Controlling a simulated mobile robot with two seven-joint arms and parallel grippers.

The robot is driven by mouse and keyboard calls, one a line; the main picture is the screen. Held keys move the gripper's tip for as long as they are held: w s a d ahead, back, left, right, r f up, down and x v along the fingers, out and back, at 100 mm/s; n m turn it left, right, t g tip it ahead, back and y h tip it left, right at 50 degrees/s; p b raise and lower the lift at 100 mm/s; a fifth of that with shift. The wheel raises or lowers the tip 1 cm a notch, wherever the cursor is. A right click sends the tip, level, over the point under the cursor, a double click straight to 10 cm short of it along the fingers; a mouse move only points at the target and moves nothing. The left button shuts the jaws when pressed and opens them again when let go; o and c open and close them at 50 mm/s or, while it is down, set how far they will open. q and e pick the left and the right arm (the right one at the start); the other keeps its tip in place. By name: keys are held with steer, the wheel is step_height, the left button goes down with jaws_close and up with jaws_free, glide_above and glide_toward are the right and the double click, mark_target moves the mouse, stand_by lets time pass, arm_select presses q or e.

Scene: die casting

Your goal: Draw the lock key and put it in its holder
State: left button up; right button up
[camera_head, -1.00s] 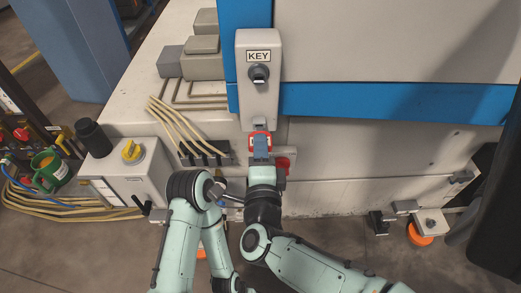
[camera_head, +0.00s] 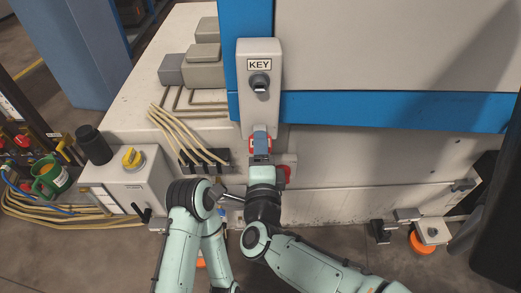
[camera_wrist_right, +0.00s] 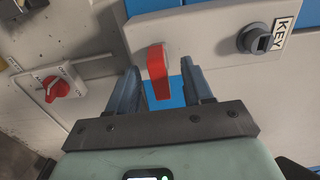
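A red key handle (camera_wrist_right: 158,72) sticks out from the lower end of the white box with the KEY label. My open right gripper (camera_wrist_right: 161,76) has one finger on each side of it, with gaps visible. In the head view my right gripper (camera_head: 260,138) overlaps the bottom of the box and largely hides the red part (camera_head: 252,145). A round black key switch or holder (camera_head: 260,82) sits below the KEY label; it also shows in the right wrist view (camera_wrist_right: 260,38).
A red rotary knob (camera_wrist_right: 58,87) on a pale plate is left of the gripper in the right wrist view. The machine front to the right is mostly clear.

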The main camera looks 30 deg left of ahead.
arm_select(q)
steer(key=shift+a+f, duration=0.1)
steer(key=shift+f, duration=0.4)
arm_select(e)
steer(key=shift+f, duration=0.15)
arm_select(q)
steer(key=w, duration=0.1)
steer(key=w+a+t, duration=0.1)
steer(key=shift+w+f+y, duration=0.15)
steer(key=shift+w+y, duration=0.15)
steer(key=shift+w, duration=0.1)
arm_select(e)
steer(key=v, duration=1.3)
steer(key=shift+s, duration=0.25)
steer(key=shift+d, duration=0.1)
